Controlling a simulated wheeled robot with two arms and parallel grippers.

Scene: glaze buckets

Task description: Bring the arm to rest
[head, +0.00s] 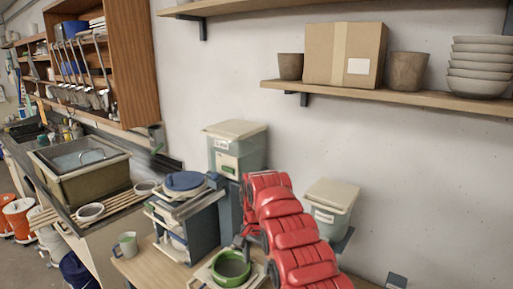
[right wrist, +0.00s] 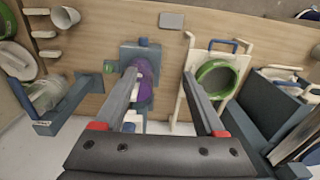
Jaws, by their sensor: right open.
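My right arm's red links cross the middle of the head view, and its grey gripper (head: 243,245) shows only partly, close to a green bucket (head: 232,268). In the right wrist view my right gripper (right wrist: 160,75) is open, with its two fingers well apart. A purple object (right wrist: 147,76) on a blue stand appears between the fingers, nearer the left one; I cannot tell how far below it is. The green bucket (right wrist: 234,77) stands to the right, in a white frame, outside the fingers. Nothing is held. My left gripper is not in view.
A blue-sided stand with a round blue lid (head: 184,181) is left of the arm. Pale lidded bins (head: 238,158) and (head: 330,208) stand by the wall. A wooden shelf (head: 430,97) holds a cardboard box (head: 344,53), pots and stacked bowls. A grey mug (head: 128,244) is on the table.

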